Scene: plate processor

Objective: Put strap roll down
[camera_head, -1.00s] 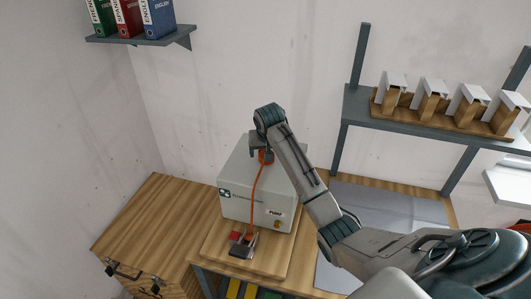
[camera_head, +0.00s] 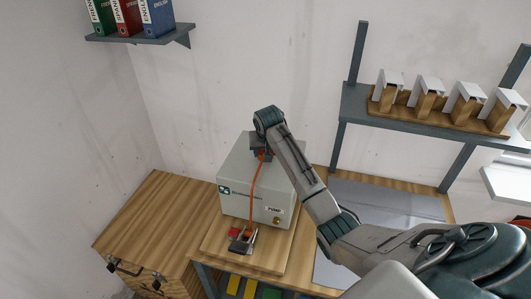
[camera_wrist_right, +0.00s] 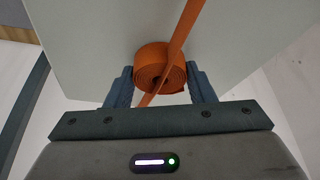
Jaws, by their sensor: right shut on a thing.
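The orange strap roll (camera_wrist_right: 160,68) is between the fingers of my right gripper (camera_wrist_right: 161,85) in the right wrist view. Its free strap (camera_head: 255,195) hangs down the front of the grey machine box (camera_head: 246,206) to a small metal clamp with a red part (camera_head: 241,240) on the wooden board. In the head view my right gripper (camera_head: 261,152) is over the top of the box and mostly hides the roll. The wrist view shows the pale box surface (camera_wrist_right: 95,45) close behind the roll; I cannot tell if they touch. My left gripper is not in view.
A wooden cabinet (camera_head: 150,215) stands at left. A grey mat (camera_head: 375,205) lies on the bench at right. A shelf with several white-topped wooden holders (camera_head: 430,98) is above it. Binders (camera_head: 128,17) stand on the upper left shelf.

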